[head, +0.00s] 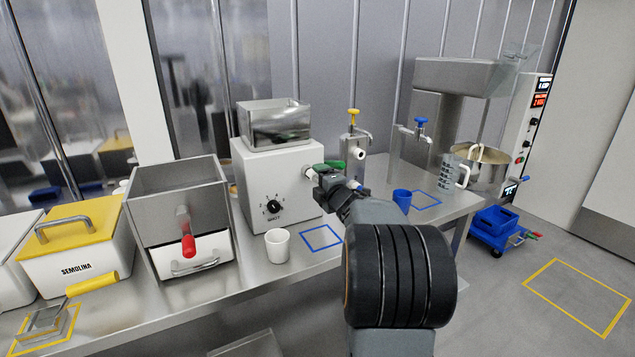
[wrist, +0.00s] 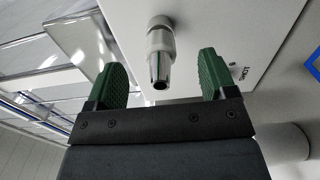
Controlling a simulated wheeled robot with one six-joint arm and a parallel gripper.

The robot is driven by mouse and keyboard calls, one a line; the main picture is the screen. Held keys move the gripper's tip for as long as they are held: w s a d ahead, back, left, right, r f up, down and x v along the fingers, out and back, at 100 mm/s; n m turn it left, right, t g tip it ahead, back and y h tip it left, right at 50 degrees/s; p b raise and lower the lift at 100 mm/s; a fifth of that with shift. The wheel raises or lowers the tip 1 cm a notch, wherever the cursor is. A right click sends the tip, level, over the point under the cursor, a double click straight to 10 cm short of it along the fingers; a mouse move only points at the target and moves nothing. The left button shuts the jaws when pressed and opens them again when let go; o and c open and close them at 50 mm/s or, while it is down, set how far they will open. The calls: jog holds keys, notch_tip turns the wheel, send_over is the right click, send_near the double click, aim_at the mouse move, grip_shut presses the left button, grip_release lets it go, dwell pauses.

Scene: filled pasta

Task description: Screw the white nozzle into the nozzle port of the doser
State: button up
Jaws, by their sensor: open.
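The doser (head: 270,185) is a white box with a black dial on its front and a steel hopper on top. In the wrist view, a pale nozzle (wrist: 160,68) with a dark open tip sticks out of a white collar (wrist: 160,38) on the doser's face. I cannot tell how deeply it is seated. My gripper (head: 325,170) is at the doser's right side. In the wrist view its green fingers (wrist: 162,75) are open, one on each side of the nozzle, with clear gaps.
A white cup (head: 278,246) stands before the doser, beside a blue outlined square (head: 322,238). A steel bin with a red handle (head: 188,246) stands left. A yellow-topped tap (head: 354,115), a blue-topped tap (head: 421,123) and a blue cup (head: 402,200) are behind and right of my gripper.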

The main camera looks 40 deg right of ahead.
jog(key=shift+s+a+b, duration=0.15)
jog(key=shift+s, duration=0.95)
jog(key=shift+s+a+b, duration=0.15)
jog(key=shift+s, duration=0.9)
jog(key=shift+s, duration=0.1)
jog(key=s+a, duration=0.2)
jog(key=s, duration=1.2)
jog(key=s+d+f+m+g+h, duration=0.5)
jog(key=d+m+g+h, duration=0.25)
jog(key=m, duration=0.55)
jog(key=a+m+g+y+p, duration=0.1)
jog(key=a+g+y+p, duration=0.2)
jog(key=a, duration=1.3)
jog(key=s+a+f+m+g+y+p, duration=0.1)
jog(key=a+y+p, duration=0.4)
jog(key=a, duration=1.1)
jog(key=m+g+y, duration=0.1)
jog(key=g+y, duration=0.1)
jog(key=shift+f+g, duration=0.25)
jog(key=shift+g, duration=0.1)
